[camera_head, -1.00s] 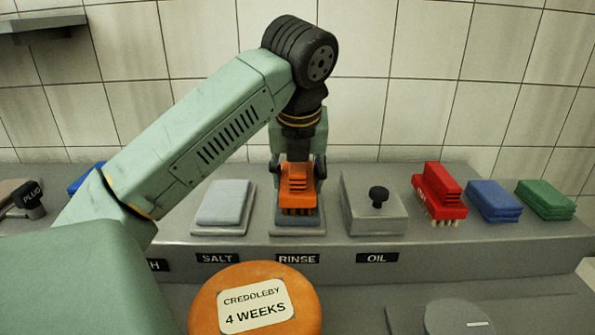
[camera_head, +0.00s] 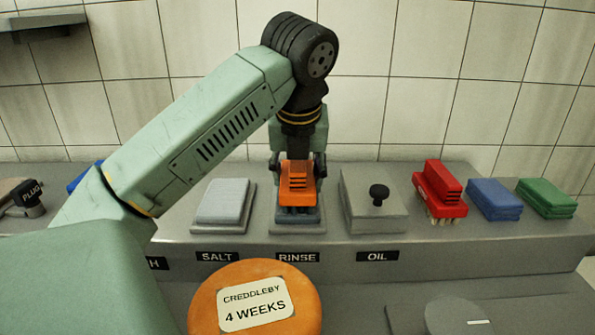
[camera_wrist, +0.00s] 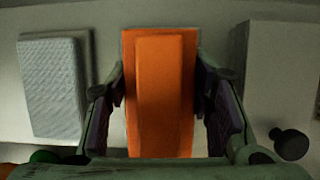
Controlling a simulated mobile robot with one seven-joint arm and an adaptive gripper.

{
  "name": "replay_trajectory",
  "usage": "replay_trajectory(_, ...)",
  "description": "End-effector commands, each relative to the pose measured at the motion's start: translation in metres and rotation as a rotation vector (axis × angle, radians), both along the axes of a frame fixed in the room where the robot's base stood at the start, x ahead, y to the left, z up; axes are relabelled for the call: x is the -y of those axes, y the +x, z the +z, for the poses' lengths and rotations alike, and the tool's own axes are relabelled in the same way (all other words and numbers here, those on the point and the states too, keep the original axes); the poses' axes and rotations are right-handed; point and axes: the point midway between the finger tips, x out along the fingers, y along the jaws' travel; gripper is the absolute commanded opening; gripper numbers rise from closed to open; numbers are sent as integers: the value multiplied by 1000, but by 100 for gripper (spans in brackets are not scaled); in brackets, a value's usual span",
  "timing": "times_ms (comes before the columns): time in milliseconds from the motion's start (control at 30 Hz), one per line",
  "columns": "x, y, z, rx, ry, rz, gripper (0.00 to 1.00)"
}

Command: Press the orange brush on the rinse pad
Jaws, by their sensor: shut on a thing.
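The orange brush (camera_head: 297,187) is held upright in my gripper (camera_head: 298,172), bristles down. It stands on the grey-blue rinse pad (camera_head: 297,223), above the RINSE label, and looks to be touching it; the bristles are mostly hidden from view. In the wrist view the orange brush (camera_wrist: 162,95) fills the space between the two fingers of my gripper (camera_wrist: 160,100), which are shut on its sides. The rinse pad is hidden beneath the brush in that view.
The pale salt pad (camera_head: 222,201) lies left of the brush. The oil box (camera_head: 372,212) with a black knob stands close on the right. Farther right are a red brush (camera_head: 438,190), a blue cloth (camera_head: 495,198) and a green cloth (camera_head: 546,197). An orange cheese wheel (camera_head: 302,295) is in front.

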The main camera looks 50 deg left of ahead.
Motion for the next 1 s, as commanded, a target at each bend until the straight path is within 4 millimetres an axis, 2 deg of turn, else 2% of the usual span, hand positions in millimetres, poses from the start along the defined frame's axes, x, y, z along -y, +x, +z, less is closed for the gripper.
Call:
replay_trajectory(267, 0, 0, 4, -4, -2, -1, 12)
replay_trajectory(1000, 0, 0, 65, -1, 0, 0, 12)
